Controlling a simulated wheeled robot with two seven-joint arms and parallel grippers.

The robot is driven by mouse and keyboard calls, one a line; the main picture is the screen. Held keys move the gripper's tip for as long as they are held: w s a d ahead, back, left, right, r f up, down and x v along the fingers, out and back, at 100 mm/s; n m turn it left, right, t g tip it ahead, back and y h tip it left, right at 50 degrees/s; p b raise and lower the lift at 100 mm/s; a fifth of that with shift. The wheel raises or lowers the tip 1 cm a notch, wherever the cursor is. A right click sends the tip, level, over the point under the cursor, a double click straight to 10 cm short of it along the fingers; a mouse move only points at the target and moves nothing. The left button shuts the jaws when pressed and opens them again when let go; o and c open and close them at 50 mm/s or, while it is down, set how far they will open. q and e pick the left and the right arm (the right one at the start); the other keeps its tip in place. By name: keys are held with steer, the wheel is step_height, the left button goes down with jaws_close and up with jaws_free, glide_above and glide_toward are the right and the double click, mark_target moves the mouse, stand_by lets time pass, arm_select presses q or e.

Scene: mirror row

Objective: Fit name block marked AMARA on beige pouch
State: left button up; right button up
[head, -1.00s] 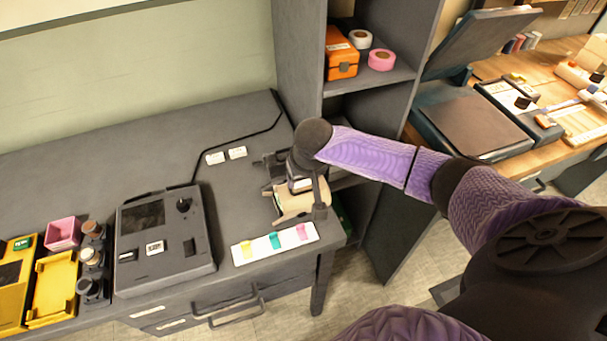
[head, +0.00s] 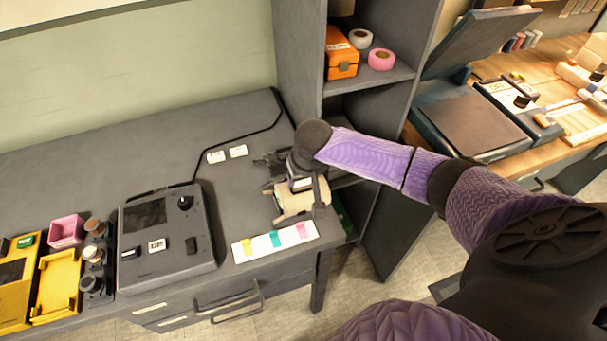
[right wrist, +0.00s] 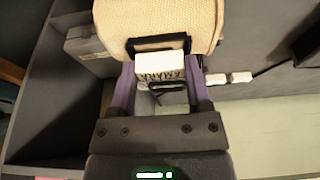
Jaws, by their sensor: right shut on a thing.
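The beige pouch (head: 291,203) lies near the right end of the grey desk, partly hidden under my right gripper. In the right wrist view the beige pouch (right wrist: 160,22) fills the top, with a dark frame (right wrist: 160,45) on its near side. My right gripper (right wrist: 161,82) is shut on a white name block (right wrist: 160,65) with dark letters, too small to read surely. The block is right at the dark frame; I cannot tell whether it is seated in it. In the head view my right gripper (head: 300,188) is over the pouch. My left gripper is not in view.
Two white blocks (head: 227,154) lie behind the pouch. A white strip with coloured tabs (head: 275,242) lies in front of it. A dark device (head: 165,240) with another white block stands left. A shelf unit (head: 375,85) rises close on the right. The desk's back left is clear.

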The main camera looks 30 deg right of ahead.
steer(key=shift+f, duration=0.35)
steer(key=o, duration=1.2)
steer(key=shift+o, duration=0.2)
steer(key=p+v, duration=0.4)
steer(key=v, duration=0.6)
steer(key=shift+s+f, duration=0.1)
